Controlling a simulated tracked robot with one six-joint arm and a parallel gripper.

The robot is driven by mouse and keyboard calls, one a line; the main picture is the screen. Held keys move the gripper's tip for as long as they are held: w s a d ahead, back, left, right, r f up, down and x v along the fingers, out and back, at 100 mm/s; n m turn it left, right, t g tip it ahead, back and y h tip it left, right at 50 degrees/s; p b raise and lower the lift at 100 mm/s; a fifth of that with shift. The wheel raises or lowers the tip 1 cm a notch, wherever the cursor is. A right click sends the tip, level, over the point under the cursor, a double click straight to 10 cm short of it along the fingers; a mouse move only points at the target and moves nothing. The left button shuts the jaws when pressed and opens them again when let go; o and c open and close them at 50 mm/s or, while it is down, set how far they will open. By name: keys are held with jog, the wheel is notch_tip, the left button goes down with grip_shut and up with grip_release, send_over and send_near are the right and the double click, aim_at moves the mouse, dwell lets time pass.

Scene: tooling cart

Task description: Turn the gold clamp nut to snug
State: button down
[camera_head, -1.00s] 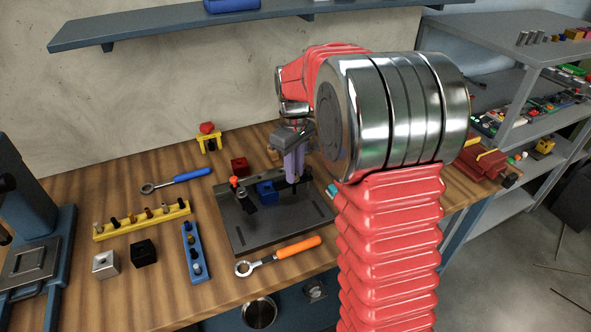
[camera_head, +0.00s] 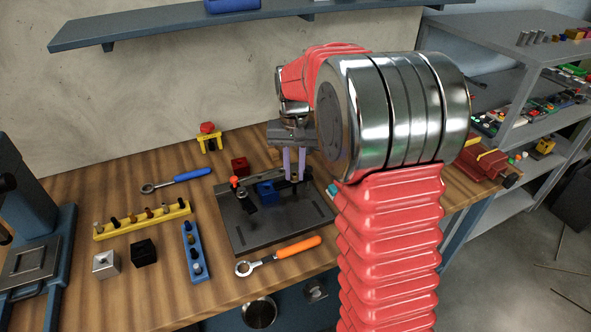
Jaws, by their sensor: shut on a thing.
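My gripper (camera_head: 294,174) points down at the back right of the dark fixture plate (camera_head: 270,234). Its two pale purple fingers stand a small gap apart on either side of the clamp's right end, shut on what sits there. The gold clamp nut is too small and covered to make out between the fingertips. A blue block (camera_head: 266,192) sits on the fixture just left of the fingers. An orange-tipped dark lever (camera_head: 235,183) stands at the fixture's left side.
An orange-handled wrench (camera_head: 290,249) lies in front of the fixture, a blue-handled one (camera_head: 185,176) behind left. A red block (camera_head: 240,165) is close behind the fixture. A yellow rack (camera_head: 140,221), a blue rack (camera_head: 193,255) and two cubes stand left. My arm hides the table's right part.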

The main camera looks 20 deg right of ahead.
jog(key=shift+m, duration=0.9)
jog(key=shift+w, duration=0.1)
jog(key=c, duration=1.6)
grip_release()
jog(key=shift+r, duration=0.15)
notch_tip(320, 180, up, 13)
jog(key=shift+r, duration=0.2)
